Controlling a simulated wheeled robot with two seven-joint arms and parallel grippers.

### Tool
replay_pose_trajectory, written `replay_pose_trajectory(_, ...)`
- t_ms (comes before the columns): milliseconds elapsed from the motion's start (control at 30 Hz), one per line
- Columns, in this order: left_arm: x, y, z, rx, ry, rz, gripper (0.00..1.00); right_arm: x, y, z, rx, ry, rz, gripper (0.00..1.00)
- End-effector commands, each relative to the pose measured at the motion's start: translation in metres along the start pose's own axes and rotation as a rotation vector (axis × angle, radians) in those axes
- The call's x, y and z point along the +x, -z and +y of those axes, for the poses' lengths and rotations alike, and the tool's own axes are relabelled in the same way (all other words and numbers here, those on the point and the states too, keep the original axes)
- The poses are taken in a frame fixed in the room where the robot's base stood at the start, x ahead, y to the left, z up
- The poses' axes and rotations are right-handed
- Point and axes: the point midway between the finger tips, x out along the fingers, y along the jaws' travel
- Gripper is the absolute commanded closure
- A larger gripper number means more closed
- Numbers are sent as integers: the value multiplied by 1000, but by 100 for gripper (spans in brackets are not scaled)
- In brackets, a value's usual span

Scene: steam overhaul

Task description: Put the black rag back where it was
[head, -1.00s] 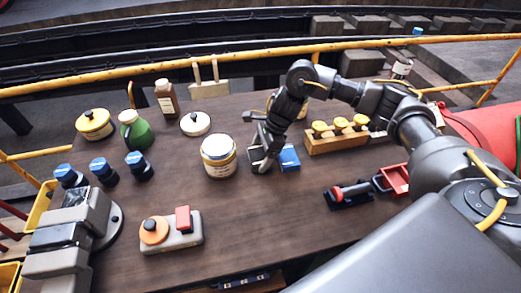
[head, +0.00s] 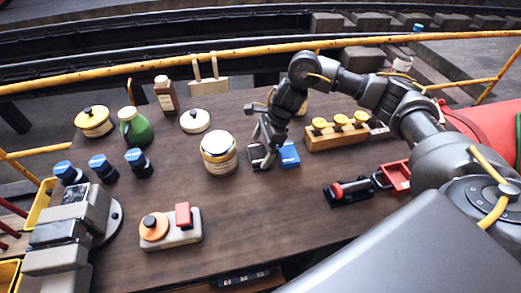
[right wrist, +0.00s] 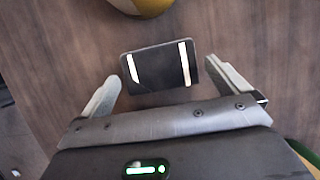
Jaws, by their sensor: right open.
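The black rag (head: 256,153), a flat dark rectangle, lies on the brown tabletop just left of the blue folded cloth (head: 288,155). In the right wrist view the rag (right wrist: 158,66) shows two pale stripes near its ends. My right gripper (head: 266,134) is above the rag, its fingers partly covering it in the head view. In the right wrist view the gripper (right wrist: 162,76) is open, with its fingers spread on either side of the rag and apart from it. My left gripper is not seen.
A wooden block with yellow knobs (head: 337,136) is to the right. A red-handled tool on a black holder (head: 348,191) lies front right. The table's front middle is clear.

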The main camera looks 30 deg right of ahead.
Motion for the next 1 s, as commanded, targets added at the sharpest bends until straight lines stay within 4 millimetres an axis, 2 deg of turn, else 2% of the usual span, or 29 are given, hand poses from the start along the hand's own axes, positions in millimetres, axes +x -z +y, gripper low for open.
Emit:
replay_pose_trajectory(133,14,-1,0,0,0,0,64,-30,2,-2,-1,7,-1,0)
replay_pose_trajectory(300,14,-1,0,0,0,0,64,-68,1,-1,0,6,1,0)
replay_pose_trajectory(500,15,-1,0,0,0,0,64,-95,0,-1,1,3,0,0)
replay_pose_trajectory(667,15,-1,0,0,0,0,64,-104,1,0,2,2,0,0)
replay_pose_trajectory(1000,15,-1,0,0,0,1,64,-105,1,0,2,0,0,0)
